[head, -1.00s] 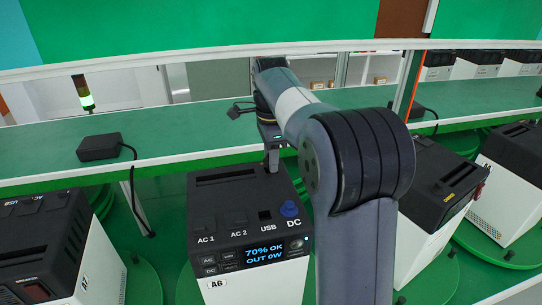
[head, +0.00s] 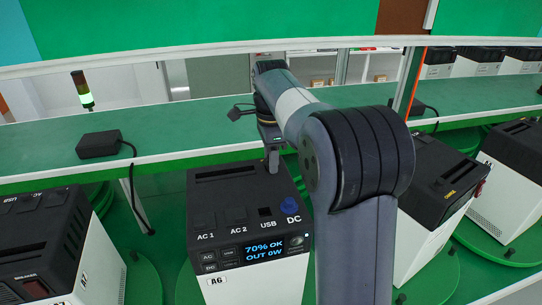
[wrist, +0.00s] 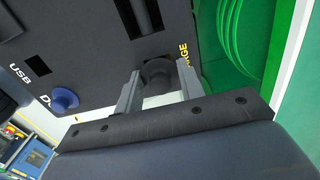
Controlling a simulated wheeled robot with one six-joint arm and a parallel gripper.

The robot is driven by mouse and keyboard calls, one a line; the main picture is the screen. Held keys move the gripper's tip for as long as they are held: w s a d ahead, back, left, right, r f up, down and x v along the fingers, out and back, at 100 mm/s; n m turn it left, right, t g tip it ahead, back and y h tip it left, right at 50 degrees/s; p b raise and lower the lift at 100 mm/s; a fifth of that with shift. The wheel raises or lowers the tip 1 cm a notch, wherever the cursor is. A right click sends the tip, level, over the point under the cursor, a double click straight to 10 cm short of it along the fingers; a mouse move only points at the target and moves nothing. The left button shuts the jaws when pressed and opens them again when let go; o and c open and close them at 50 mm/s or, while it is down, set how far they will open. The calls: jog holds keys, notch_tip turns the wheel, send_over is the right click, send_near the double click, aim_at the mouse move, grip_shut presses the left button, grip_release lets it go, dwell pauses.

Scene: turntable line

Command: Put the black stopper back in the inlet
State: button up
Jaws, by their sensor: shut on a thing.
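The black stopper (wrist: 158,76) sits between the two fingers of my gripper (wrist: 158,90) in the wrist view, and the fingers are shut on it. It is just over the black top of the power unit A6 (head: 225,205). In the head view my gripper (head: 272,162) is at the back right of that top. A partly covered yellow label (wrist: 187,52) lies beside the right finger. I cannot tell whether the stopper touches the unit.
A blue knob (head: 289,206) stands at the DC port, also visible in the wrist view (wrist: 64,99). Other units stand at left (head: 40,240) and right (head: 432,195) on green turntables. A black adapter (head: 100,145) with a cable lies on the green shelf (head: 190,120) behind.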

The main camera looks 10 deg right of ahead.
jog(key=shift+f, duration=0.1)
jog(key=o, duration=1)
jog(key=shift+r, duration=0.45)
notch_tip(320, 180, up, 10)
jog(key=shift+f, duration=5.15)
